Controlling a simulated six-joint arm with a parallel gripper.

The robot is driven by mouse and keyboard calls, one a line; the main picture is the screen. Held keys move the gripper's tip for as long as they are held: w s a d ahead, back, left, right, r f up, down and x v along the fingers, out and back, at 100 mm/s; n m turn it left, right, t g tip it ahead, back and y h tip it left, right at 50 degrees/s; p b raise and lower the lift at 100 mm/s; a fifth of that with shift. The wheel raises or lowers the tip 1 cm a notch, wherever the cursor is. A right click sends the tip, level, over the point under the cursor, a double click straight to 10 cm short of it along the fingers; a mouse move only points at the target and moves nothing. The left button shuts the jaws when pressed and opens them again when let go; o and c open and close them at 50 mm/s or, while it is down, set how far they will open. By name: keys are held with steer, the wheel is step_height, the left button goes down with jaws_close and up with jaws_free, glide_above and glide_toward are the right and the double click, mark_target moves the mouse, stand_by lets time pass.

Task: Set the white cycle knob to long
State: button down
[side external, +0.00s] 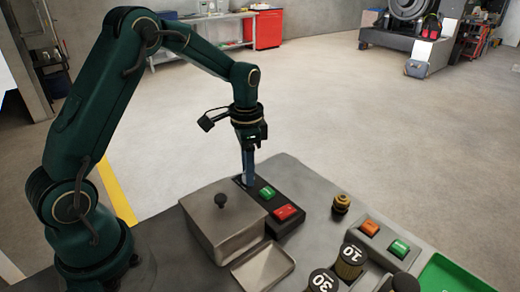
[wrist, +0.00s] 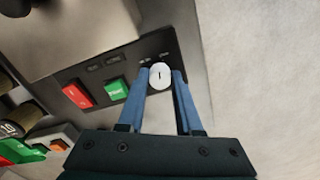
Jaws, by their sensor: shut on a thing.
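The white cycle knob (wrist: 161,76) sits at the end of a dark control panel in the wrist view, with a short dark line on its face. My gripper (wrist: 162,82) has blue fingers, one on each side of the knob, shut on it. Small labels are printed on the panel beside the knob, too small to read. In the side external view my gripper (side external: 247,180) points straight down at the far end of the panel (side external: 263,208), and its fingers hide the knob there.
On the same panel are a green button (side external: 267,193) and a red button (side external: 286,212). A brass fitting (side external: 341,204), an orange button (side external: 369,228) and number-marked cylinders (side external: 350,258) are to the right.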

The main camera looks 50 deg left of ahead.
steer(key=shift+m, duration=1.2)
steer(key=c, duration=0.6)
jaws_free()
steer(key=shift+r, duration=0.1)
steer(key=shift+r, duration=2.5)
